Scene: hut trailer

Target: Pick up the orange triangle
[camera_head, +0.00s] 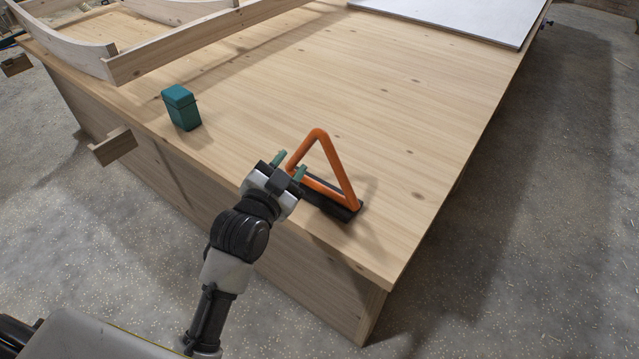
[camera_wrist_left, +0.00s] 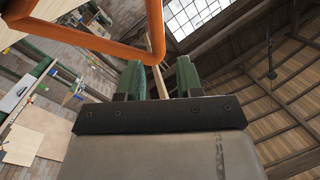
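The orange triangle (camera_head: 345,183) stands upright on a black base (camera_head: 345,213) near the front edge of the wooden platform. My left gripper (camera_head: 290,166) is at the triangle's left lower corner, its two green fingers apart. In the left wrist view the orange bars (camera_wrist_left: 155,25) meet in a rounded corner just ahead of the gap between the open fingertips (camera_wrist_left: 158,62). I cannot tell whether the fingers touch the bar. The gripper hides part of the triangle's left end. My right gripper is not in view.
A teal box (camera_head: 181,108) stands on the wooden platform (camera_head: 330,90) to the left. A wooden frame (camera_head: 190,38) lies at the back left and a grey-white panel (camera_head: 460,15) at the back right. The platform's middle is clear. A wooden block (camera_head: 113,147) juts from its left side.

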